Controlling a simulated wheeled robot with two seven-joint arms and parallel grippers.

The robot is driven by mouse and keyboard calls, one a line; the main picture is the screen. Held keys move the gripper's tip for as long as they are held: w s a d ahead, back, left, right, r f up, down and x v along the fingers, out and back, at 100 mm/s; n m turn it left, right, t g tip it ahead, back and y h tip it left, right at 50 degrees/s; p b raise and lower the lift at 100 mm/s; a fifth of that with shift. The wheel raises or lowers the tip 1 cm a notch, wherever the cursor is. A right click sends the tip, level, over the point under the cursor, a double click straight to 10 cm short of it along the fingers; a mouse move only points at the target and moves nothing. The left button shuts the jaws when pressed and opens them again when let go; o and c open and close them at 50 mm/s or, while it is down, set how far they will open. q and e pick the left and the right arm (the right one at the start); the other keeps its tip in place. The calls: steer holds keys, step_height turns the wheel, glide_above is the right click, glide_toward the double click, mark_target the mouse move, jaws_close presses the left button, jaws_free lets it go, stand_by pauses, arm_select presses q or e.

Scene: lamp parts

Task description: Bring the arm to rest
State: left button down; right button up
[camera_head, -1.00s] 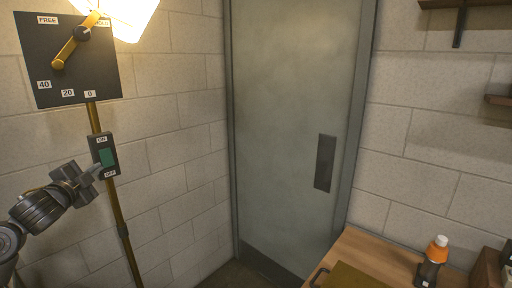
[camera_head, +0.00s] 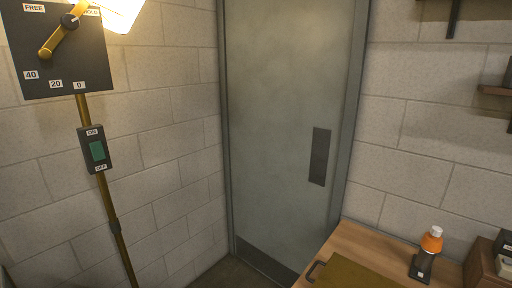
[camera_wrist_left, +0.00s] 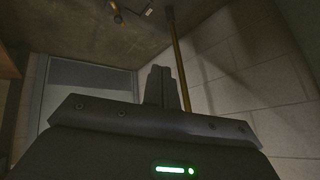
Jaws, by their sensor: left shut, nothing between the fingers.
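The lamp's brass pole (camera_head: 108,205) stands against the block wall at the left. It carries a dark panel (camera_head: 90,68) marked FREE, HOLD, 40, 20 and 0, with a yellow lever (camera_head: 56,38) tilted down to the left. Below it is a switch box (camera_head: 97,149) with a green rocker between ON and OFF. A lit shade (camera_head: 120,12) glows at the top. My left gripper (camera_wrist_left: 163,78) shows in the wrist view, shut and empty, with the pole (camera_wrist_left: 178,60) beyond it. It is out of the head view, as is my right gripper.
A grey door (camera_head: 280,130) stands in the middle. A wooden table (camera_head: 365,246) at lower right holds a brown board (camera_head: 355,277), a bottle with an orange top (camera_head: 431,243) and a dark box (camera_head: 482,262). The space before the switch box is clear.

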arm_select(q)
steer(key=s+d+f+g, duration=0.2)
steer(key=s+d+f, duration=0.2)
steer(key=s, duration=0.8)
steer(key=s+d+f+g, duration=0.2)
steer(key=s+d+f, duration=0.3)
steer(key=s, duration=0.8)
steer(key=s+d+f+g+h+b, duration=0.1)
steer(key=s+d+f, duration=0.4)
steer(key=s, duration=0.8)
steer(key=shift+d+f+n+g, duration=0.2)
steer(key=shift+d+n+g, duration=0.1)
steer(key=shift+g, duration=0.3)
